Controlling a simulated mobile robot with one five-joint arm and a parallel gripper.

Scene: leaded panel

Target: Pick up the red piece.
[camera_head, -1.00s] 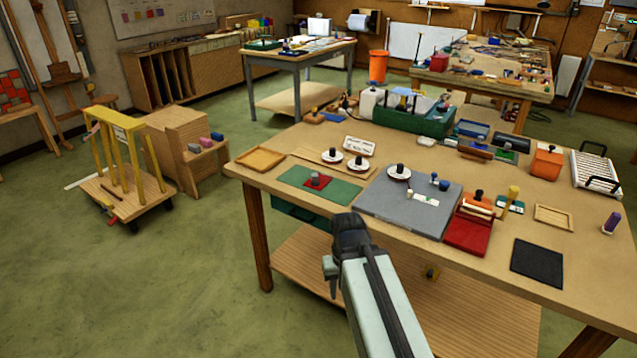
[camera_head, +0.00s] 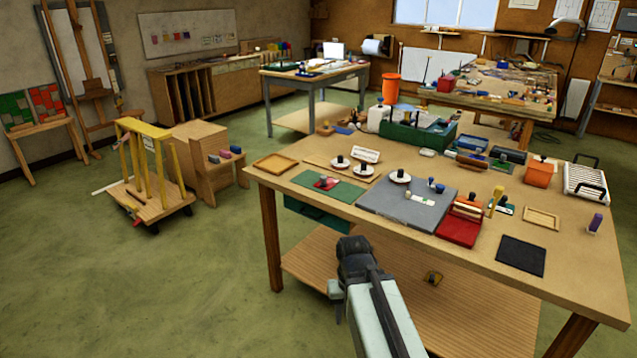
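The red piece (camera_head: 325,184) is small and flat with a dark knob on top. It lies on the green mat (camera_head: 346,193) near the front left of the wooden table (camera_head: 262,177). My gripper (camera_head: 338,300) is in the lower middle of the view, in front of the table and apart from the red piece, which lies beyond it. The dark wrist and pale arm hide most of the fingers, so I cannot tell whether it is open. No object shows in it.
A wooden tray (camera_head: 258,166) sits at the left corner. A yellow-framed cart (camera_head: 150,203) stands left; green floor between is clear.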

